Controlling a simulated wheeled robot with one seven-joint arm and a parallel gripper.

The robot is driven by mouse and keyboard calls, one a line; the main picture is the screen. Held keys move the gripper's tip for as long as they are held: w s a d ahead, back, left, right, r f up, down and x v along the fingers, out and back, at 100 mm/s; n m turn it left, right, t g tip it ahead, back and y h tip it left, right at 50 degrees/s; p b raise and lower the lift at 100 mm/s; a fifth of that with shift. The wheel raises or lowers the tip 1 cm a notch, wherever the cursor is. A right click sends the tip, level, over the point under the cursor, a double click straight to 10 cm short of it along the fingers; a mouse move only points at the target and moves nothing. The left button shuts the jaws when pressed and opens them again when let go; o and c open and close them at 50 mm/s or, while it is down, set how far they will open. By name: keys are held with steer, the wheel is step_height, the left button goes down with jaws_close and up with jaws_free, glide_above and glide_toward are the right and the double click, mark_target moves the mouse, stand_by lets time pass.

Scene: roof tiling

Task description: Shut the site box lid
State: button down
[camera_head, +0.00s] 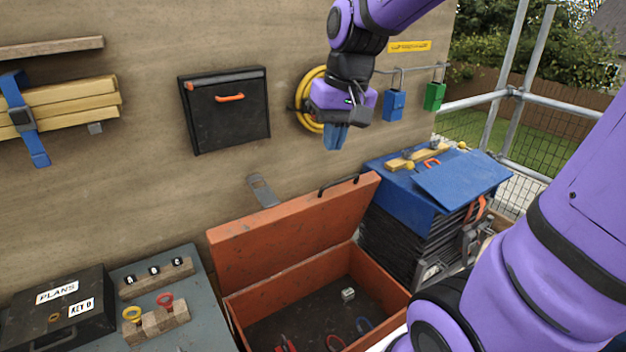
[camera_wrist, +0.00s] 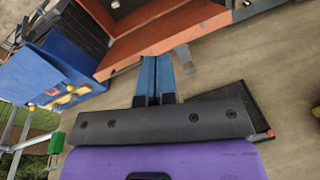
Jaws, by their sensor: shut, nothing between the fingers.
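The site box (camera_head: 372,276) is an orange-red box low in the middle of the head view. Its lid (camera_head: 290,228) stands open, tilted up at the back, with a black handle (camera_head: 338,185) on its upper edge. My gripper (camera_head: 335,138) has blue fingers, shut and empty, pointing down in front of the wall. It is above the lid and apart from it in the head view. In the wrist view the fingers (camera_wrist: 156,72) point toward the orange lid (camera_wrist: 165,28). Inside the box lie a small pale block and several tools, partly cut off by the frame.
A stack of dark slates under a blue cover (camera_head: 400,190) stands right of the box. A grey bench (camera_head: 195,320) with a black plans case (camera_head: 60,310) is at left. A metal bracket (camera_head: 262,190) and a black wall box (camera_head: 225,112) are on the wall behind.

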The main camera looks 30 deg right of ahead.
steer(key=s+a+r+n+t, duration=0.2)
steer(key=s+r+t, duration=0.15)
steer(key=s, duration=0.45)
steer(key=m+g+h, duration=0.6)
steer(key=m+g, duration=0.2)
steer(key=m, duration=0.8)
glide_above(316, 196)
step_height(316, 196, down, 29)
steer(key=shift+r, duration=0.15)
